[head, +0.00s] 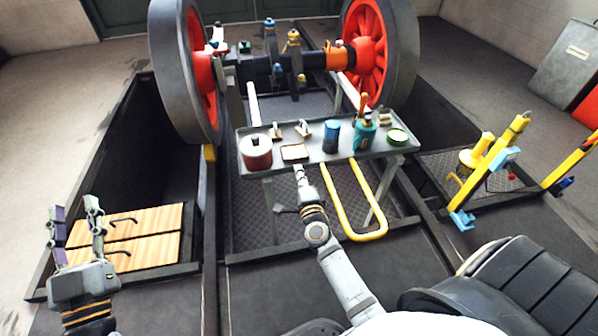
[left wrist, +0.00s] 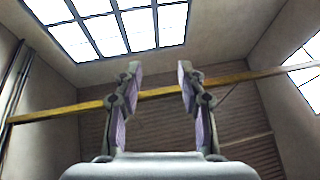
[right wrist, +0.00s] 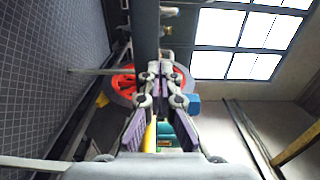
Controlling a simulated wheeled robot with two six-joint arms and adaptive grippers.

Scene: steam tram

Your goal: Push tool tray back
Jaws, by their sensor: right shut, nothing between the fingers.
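The grey tool tray (head: 318,152) is the top of a small stand in the middle of the head view, in front of the wheelset. It carries a red pot (head: 256,153), a blue can (head: 331,135), a teal container (head: 364,134) with tools, a green-rimmed tin (head: 397,137) and small parts. My right gripper (head: 299,172) is shut and empty at the tray's front edge, below a small yellow-rimmed tin (head: 294,152); whether it touches the edge I cannot tell. My left gripper (head: 75,207) is open and empty, raised at the far left; its spread fingers also show in the left wrist view (left wrist: 160,75).
A yellow tube handle (head: 366,238) hangs at the stand's front. Behind the tray is the wheelset with red-spoked wheels (head: 370,50). Wooden boards (head: 150,222) with handles lie near my left gripper. Yellow posts (head: 490,165) stand at right.

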